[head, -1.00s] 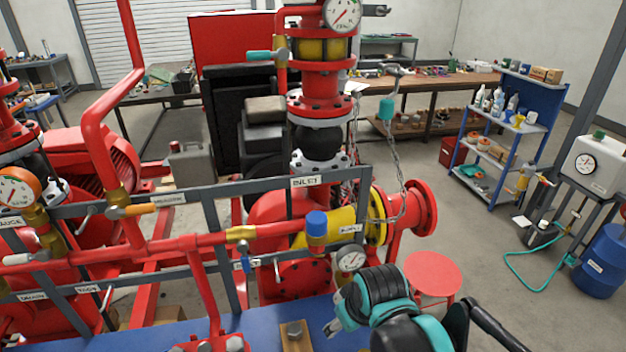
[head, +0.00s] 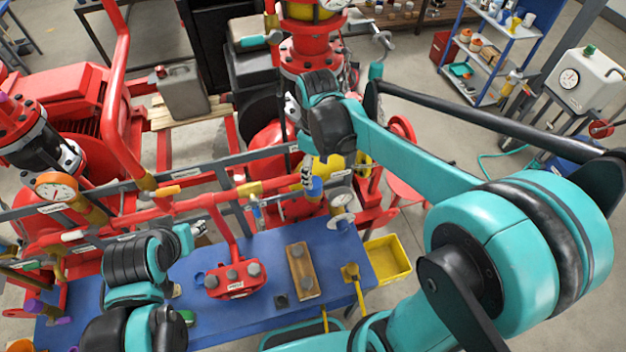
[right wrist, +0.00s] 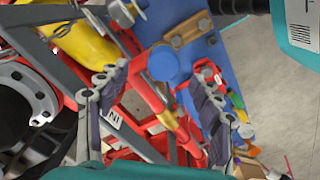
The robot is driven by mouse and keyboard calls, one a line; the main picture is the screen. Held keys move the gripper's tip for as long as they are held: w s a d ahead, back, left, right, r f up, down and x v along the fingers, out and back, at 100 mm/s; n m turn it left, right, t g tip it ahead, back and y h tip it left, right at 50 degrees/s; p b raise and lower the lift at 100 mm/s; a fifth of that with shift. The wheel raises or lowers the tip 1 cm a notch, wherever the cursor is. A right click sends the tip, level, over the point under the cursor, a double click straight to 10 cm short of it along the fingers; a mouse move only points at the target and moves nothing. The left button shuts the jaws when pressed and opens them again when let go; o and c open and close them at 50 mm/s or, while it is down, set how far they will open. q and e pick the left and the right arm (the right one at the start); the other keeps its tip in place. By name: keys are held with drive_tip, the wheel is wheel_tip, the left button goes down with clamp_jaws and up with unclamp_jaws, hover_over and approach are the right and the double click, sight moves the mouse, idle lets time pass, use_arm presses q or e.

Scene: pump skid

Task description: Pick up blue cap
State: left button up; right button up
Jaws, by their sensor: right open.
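The blue cap (head: 315,187) sits upright on a brass fitting of the red pipe in the head view, at the right end of the grey frame. It also shows in the right wrist view (right wrist: 164,65) as a round blue top. My right gripper (head: 307,172) is right by the cap in the head view, partly hidden by its own wrist. In the right wrist view its two fingers (right wrist: 158,82) are spread, with the cap between and beyond their tips. My left gripper (head: 192,233) is over the blue bench near the red pipe, small and unclear.
The red pipe (head: 200,202) and grey frame (head: 215,160) run close to the cap. A pressure gauge (head: 341,200) stands just right of it. The blue bench (head: 215,252) holds a red block (head: 233,280) and a wooden block (head: 302,270). A yellow bin (head: 388,260) stands at its right.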

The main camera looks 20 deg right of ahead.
sight(314, 182)
drive_tip(key=f, duration=0.4)
drive_tip(key=f+p, duration=0.1)
drive_tip(key=f, duration=0.1)
drive_tip(key=shift+s+a+f, duration=0.1)
drive_tip(key=shift+a+f, duration=0.1)
drive_tip(key=shift+a, duration=0.1)
drive_tip(key=c, duration=1.4)
